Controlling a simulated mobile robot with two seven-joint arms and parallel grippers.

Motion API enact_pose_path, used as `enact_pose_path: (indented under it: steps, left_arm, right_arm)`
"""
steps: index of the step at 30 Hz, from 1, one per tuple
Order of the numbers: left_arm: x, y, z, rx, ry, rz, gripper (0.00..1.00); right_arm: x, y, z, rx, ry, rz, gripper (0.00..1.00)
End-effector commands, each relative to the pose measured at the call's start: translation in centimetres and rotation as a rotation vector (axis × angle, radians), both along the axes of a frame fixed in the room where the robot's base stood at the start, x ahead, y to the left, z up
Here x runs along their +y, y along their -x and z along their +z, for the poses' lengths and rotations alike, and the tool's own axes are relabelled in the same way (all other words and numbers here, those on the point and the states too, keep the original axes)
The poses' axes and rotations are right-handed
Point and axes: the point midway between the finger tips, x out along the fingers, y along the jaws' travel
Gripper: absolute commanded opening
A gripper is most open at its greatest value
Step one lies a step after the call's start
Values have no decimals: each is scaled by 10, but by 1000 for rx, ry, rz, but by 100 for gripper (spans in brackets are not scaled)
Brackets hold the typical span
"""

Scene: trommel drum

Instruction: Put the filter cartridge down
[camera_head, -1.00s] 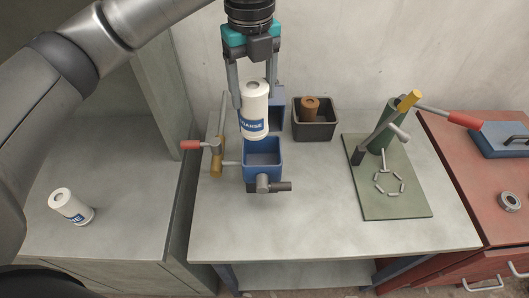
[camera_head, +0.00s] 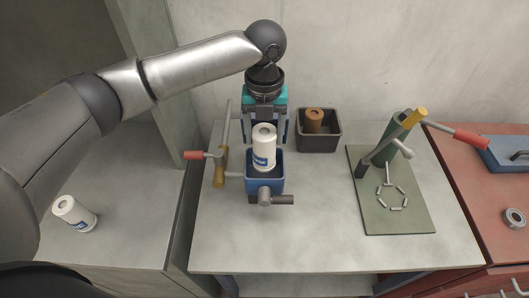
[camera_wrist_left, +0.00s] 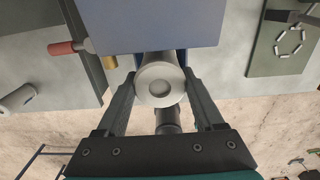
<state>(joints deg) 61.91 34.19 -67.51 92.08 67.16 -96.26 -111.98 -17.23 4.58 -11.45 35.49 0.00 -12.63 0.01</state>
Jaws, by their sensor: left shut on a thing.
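The white filter cartridge (camera_head: 264,147) with a blue label stands about upright at the blue open-topped box (camera_head: 265,187) on the middle bench. Its lower end appears to be within the box opening; whether it touches the bottom cannot be seen. My left gripper (camera_head: 265,128) comes from behind and above and is shut on the cartridge. In the left wrist view, the cartridge's round top (camera_wrist_left: 160,84) sits between the two fingers (camera_wrist_left: 161,100). A second white cartridge (camera_head: 75,213) lies tilted on the left counter. My right gripper is not in view.
A red-handled lever clamp (camera_head: 219,165) stands left of the blue box. A dark bin (camera_head: 318,138) holds a brown cylinder (camera_head: 314,120). A green plate (camera_head: 392,215) with a lever tool stands at right. The bench's front is clear.

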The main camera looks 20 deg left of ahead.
Motion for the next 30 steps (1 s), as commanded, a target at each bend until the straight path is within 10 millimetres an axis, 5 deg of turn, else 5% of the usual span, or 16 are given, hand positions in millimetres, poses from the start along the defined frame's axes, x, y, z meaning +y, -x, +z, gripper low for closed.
enact_pose_path:
  steps: [16, 28, 29, 30]
  left_arm:
    - [0, 0, -64, 0, -1, 1, 0]
    - [-1, 0, -70, -1, 1, 0, 0]
    - [0, 0, -70, -1, 1, 0, 72]
    - [0, 0, -70, -1, 1, 0, 76]
  right_arm:
    - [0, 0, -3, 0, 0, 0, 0]
    - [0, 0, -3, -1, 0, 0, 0]
    - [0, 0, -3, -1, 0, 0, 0]
    - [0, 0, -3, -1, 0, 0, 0]
